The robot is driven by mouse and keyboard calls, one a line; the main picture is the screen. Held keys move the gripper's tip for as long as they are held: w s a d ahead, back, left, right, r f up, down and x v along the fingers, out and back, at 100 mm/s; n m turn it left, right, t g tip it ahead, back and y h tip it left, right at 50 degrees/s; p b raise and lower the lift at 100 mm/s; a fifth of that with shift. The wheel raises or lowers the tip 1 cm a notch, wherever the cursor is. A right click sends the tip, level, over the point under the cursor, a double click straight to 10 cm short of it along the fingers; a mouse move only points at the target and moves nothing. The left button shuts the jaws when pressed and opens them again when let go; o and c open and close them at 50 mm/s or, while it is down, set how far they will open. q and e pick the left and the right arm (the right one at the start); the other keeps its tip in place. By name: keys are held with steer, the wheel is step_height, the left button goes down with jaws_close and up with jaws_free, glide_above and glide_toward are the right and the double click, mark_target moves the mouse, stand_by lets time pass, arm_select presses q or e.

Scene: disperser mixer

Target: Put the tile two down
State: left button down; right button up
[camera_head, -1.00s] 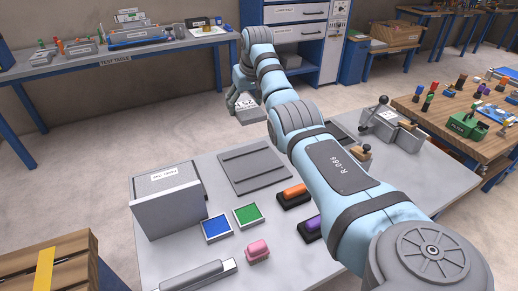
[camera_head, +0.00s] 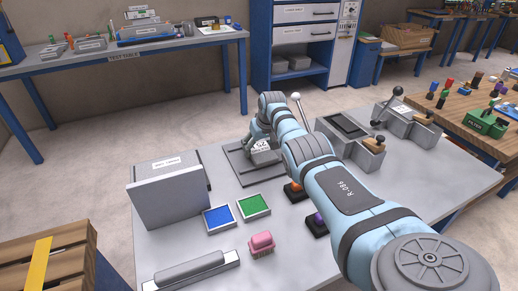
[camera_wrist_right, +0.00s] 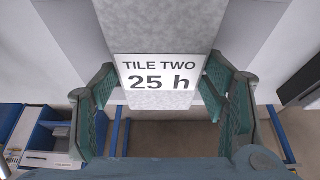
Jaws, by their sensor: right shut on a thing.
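Tile two (camera_head: 264,150) is a grey speckled slab with a white label. In the right wrist view the label on the tile (camera_wrist_right: 160,72) reads "TILE TWO 25 h". My right gripper (camera_wrist_right: 160,105) is shut on the tile, with a green-padded finger at each side. In the head view my right gripper (camera_head: 256,138) is at the back part of a flat grey plate (camera_head: 247,175) with raised strips. The tile is over or on this plate; I cannot tell whether it touches. The arm hides part of the plate. My left gripper is not in view.
A grey box (camera_head: 172,200) stands left of the plate. Blue (camera_head: 218,218) and green (camera_head: 253,204) pads and a pink brush (camera_head: 261,243) lie in front. A lever machine (camera_head: 350,140) stands behind the arm at the right. The table's front middle has free room.

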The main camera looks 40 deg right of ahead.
mark_target(261, 151)
steer(key=shift+r, duration=0.1)
steer(key=o, duration=1.6)
steer(key=p+v, duration=0.4)
steer(key=v, duration=0.1)
steer(key=shift+w+d+p, duration=0.1)
steer(key=shift+w+p, duration=0.15)
steer(key=shift+p, duration=0.05)
steer(key=p+v, duration=0.1)
steer(key=v, duration=0.6)
steer(key=shift+s+r, duration=0.1)
steer(key=shift+s, duration=0.1)
